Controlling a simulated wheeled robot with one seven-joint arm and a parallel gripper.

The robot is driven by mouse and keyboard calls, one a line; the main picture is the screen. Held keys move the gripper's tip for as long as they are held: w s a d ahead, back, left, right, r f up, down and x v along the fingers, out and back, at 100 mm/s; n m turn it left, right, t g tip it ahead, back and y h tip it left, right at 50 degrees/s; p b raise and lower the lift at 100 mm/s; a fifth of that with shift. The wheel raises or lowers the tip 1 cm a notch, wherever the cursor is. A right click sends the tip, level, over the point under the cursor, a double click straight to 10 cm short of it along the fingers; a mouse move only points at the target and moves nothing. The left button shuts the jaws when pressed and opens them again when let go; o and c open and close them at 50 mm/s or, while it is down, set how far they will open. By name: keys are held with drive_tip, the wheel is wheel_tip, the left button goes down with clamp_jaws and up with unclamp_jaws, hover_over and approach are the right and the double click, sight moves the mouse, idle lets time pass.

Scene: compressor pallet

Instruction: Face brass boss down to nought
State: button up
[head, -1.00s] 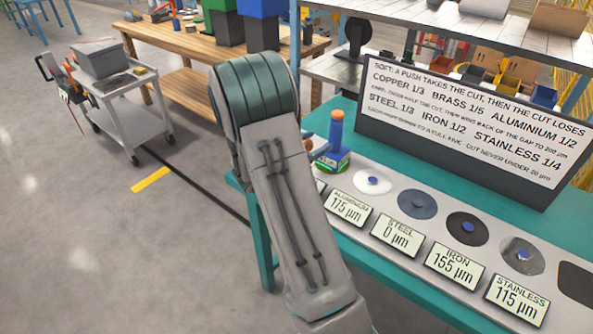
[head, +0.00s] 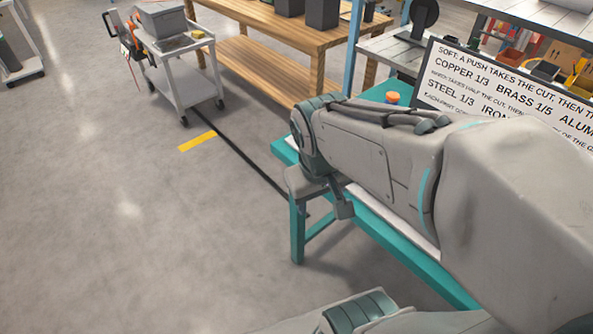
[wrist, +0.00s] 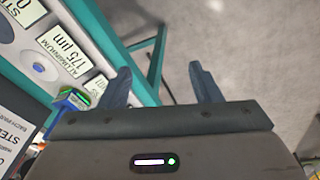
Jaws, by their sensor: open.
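The brass boss cannot be made out in either view; my arm covers most of the bench in the head view. In the wrist view my gripper (wrist: 160,68) is open and empty, its two fingers apart over the bench's front edge and the floor. Left of it, a display (wrist: 65,55) reads ALUMINIUM 175 µm, beside a pale disc with a blue centre (wrist: 38,67). A STEEL display (wrist: 20,12) is cut off at the top left. Another display (wrist: 97,88) near the left finger is partly hidden and unreadable. The sign (head: 490,100) shows "BRASS 1/5" among other metals.
The teal bench (head: 297,230) runs under my arm. A small blue and green object (wrist: 70,100) stands on it, near the displays. A grey cart (head: 185,75) and a wooden table (head: 270,60) stand behind.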

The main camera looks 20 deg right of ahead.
drive_tip(key=shift+s+a+r+m+t+y, duration=0.2)
drive_tip(key=shift+a+m+t+y, duration=0.1)
drive_tip(key=shift+a, duration=0.3)
drive_tip(key=shift+s+a+r+m+t+y, duration=0.1)
drive_tip(key=shift+a+r+m+t+y, duration=0.15)
drive_tip(key=shift+a, duration=0.3)
